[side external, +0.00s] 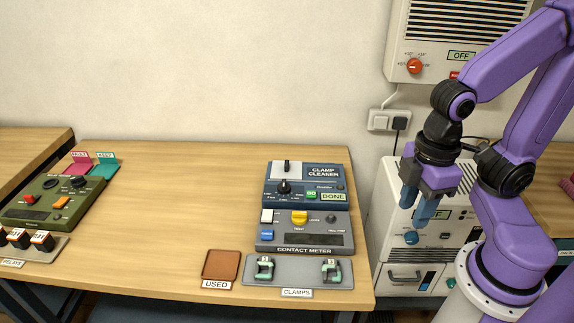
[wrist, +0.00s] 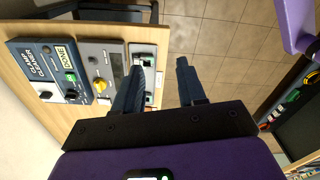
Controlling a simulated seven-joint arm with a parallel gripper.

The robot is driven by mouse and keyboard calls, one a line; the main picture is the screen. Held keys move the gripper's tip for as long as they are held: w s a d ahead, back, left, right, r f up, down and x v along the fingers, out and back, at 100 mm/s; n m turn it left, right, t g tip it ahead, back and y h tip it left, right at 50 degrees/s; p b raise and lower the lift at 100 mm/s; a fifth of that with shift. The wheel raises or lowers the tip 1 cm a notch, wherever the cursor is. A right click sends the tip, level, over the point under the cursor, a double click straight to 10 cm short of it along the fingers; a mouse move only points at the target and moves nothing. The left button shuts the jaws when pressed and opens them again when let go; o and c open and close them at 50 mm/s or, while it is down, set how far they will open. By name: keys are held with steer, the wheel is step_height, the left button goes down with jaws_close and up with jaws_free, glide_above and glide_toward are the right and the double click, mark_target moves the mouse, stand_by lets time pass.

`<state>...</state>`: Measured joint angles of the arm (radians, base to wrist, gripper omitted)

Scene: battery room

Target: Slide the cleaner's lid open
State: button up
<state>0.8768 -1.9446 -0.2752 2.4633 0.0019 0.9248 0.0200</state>
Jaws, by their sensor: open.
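The clamp cleaner (side external: 325,190) is a dark blue box at the back right of the bench, labelled CLAMP CLEANER. A dark knob, a green GO button and a DONE display sit in front of the lid. The cleaner also shows at the left of the wrist view (wrist: 48,68). My gripper (side external: 421,212) is open and empty, in the air to the right of the bench, apart from the cleaner. Its two blue fingers (wrist: 160,85) are spread in the wrist view.
The contact meter (side external: 300,228) stands directly in front of the cleaner. A tray of clamps (side external: 298,272) and a brown USED pad (side external: 221,265) lie at the front. A green tester (side external: 52,200) is at the left. The bench middle (side external: 180,210) is clear. A white cabinet (side external: 400,262) stands right of the bench.

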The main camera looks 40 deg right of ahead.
steer(key=w+a+r+m, duration=0.1)
steer(key=w+a+m, duration=0.2)
steer(key=w, duration=0.4)
steer(key=w+a+r+m, duration=0.2)
steer(key=w+m, duration=0.1)
steer(key=w, duration=0.4)
steer(key=m, duration=1.5)
glide_above(287, 162)
step_height(287, 162, down, 5)
step_height(287, 162, down, 16)
steer(key=shift+a+f, duration=0.1)
steer(key=shift+f, duration=0.1)
jaws_close()
